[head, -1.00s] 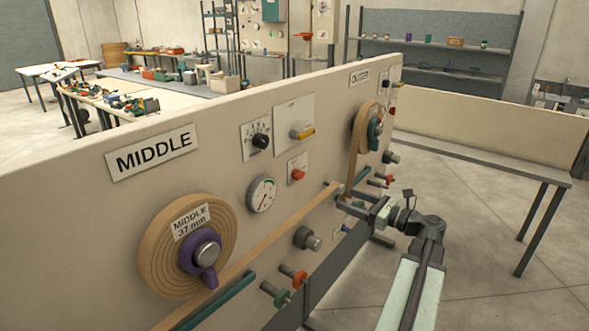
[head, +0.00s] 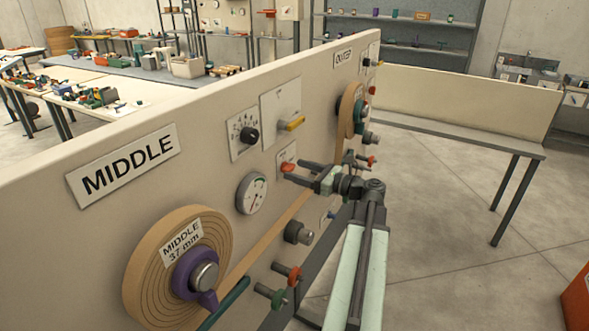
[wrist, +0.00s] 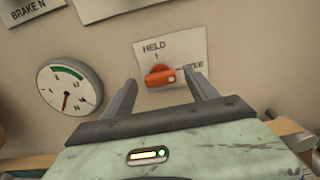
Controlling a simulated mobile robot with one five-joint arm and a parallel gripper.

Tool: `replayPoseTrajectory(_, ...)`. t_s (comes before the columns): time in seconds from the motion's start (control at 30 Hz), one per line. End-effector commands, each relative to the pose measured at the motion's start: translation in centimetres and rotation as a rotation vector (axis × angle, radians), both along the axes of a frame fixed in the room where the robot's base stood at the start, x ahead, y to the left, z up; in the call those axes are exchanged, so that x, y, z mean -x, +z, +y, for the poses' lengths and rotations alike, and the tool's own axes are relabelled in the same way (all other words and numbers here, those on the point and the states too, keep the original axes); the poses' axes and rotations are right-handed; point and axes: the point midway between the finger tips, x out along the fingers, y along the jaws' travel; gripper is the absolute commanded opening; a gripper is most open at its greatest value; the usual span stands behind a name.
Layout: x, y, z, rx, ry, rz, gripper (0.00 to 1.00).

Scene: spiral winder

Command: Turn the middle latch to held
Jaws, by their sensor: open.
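The middle latch is an orange knob on a white plate in the wrist view (wrist: 161,76). The word HELD and a short tick are above the knob. In the head view the latch (head: 286,160) is on the panel below the yellow handle, partly behind my fingers. My gripper (head: 292,171) is open and empty, facing the panel. In the wrist view my gripper's fingers (wrist: 160,78) stand on either side of the knob; I cannot tell whether they touch it.
A round gauge (head: 252,193) is left of the latch, and a black dial (head: 248,135) and yellow handle (head: 291,124) are above. The tan MIDDLE roll (head: 150,275) feeds a strip beneath my gripper. Knobs (head: 299,232) stick out below.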

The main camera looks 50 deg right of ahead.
Motion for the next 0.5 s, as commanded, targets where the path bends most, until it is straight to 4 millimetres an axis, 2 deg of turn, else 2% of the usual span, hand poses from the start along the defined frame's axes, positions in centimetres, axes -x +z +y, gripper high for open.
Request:
replayPoseTrajectory(0.13,-1.7,0.0,0.4,0.000,0.001,0.000,0.67)
replayPoseTrajectory(0.43,-2.0,0.0,0.5,0.000,-0.001,0.000,0.67)
replayPoseTrajectory(0.5,-2.0,0.0,0.4,0.000,-0.001,0.000,0.48)
